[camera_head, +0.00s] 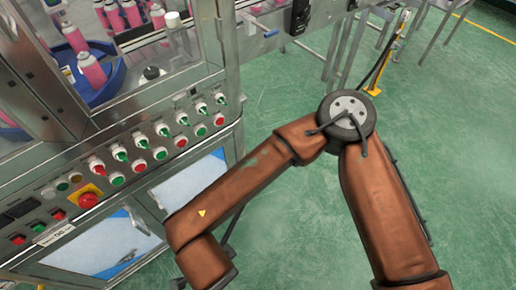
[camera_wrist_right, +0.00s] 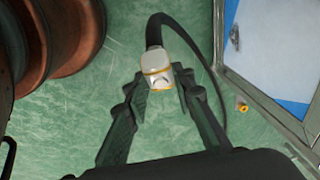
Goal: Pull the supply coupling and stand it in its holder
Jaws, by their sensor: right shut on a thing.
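The supply coupling (camera_wrist_right: 157,72) is a pale, blocky piece with yellow bands, seen in the right wrist view on the end of a black hose (camera_wrist_right: 185,30). My right gripper (camera_wrist_right: 161,86) is shut on it, with one dark finger on either side. In that view the coupling is over the green floor, apart from a small brass-coloured fitting (camera_wrist_right: 242,106) beside the machine's lower frame. In the head view my right arm hides the gripper and the coupling. My left gripper is in neither view. I cannot make out the holder with certainty.
The machine (camera_head: 130,130) with knobs and buttons fills the head view's left side, with pink cans (camera_head: 92,70) behind its window. A yellow-footed post (camera_head: 388,60) with a dark cable stands at the upper right. Green floor (camera_head: 290,85) is open between.

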